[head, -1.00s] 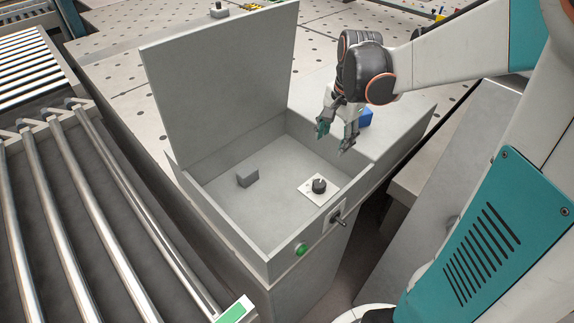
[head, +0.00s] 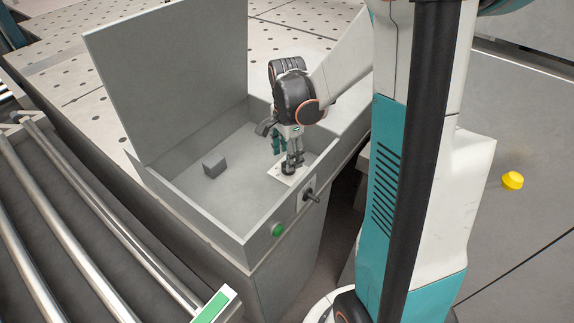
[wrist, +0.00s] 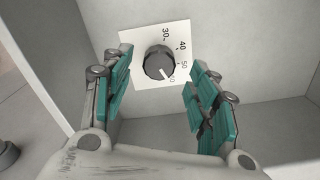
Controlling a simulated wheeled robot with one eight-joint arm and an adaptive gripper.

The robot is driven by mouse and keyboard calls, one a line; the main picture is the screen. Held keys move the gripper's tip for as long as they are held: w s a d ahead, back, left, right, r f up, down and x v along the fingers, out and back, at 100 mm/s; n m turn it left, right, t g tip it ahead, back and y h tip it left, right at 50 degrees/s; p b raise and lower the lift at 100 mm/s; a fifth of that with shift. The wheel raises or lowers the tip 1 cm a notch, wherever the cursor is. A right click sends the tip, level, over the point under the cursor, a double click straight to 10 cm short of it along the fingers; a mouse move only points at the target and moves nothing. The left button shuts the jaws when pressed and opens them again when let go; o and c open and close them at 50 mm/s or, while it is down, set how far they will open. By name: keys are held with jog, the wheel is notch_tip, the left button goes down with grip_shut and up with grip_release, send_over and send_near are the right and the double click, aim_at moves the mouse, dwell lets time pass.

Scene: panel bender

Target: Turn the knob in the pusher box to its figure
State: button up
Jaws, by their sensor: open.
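The open pusher box (head: 190,207) holds a black knob (head: 288,168) on a white plate near its right wall. My gripper (head: 284,155) is inside the box, just above the knob. In the wrist view my open gripper (wrist: 160,80) has a teal-padded finger on each side of the knob, apart from it.
The box lid (head: 170,85) stands open at the back left. A grey block (head: 214,164) lies on the box floor. A green button (head: 278,230) and a black lever (head: 312,196) are on the front wall. Rollers (head: 60,210) run along the left.

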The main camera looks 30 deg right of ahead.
jog(key=shift+f+b, duration=0.3)
jog(key=shift+f, duration=1.6)
jog(key=shift+c, duration=0.6)
jog(key=c, duration=0.9)
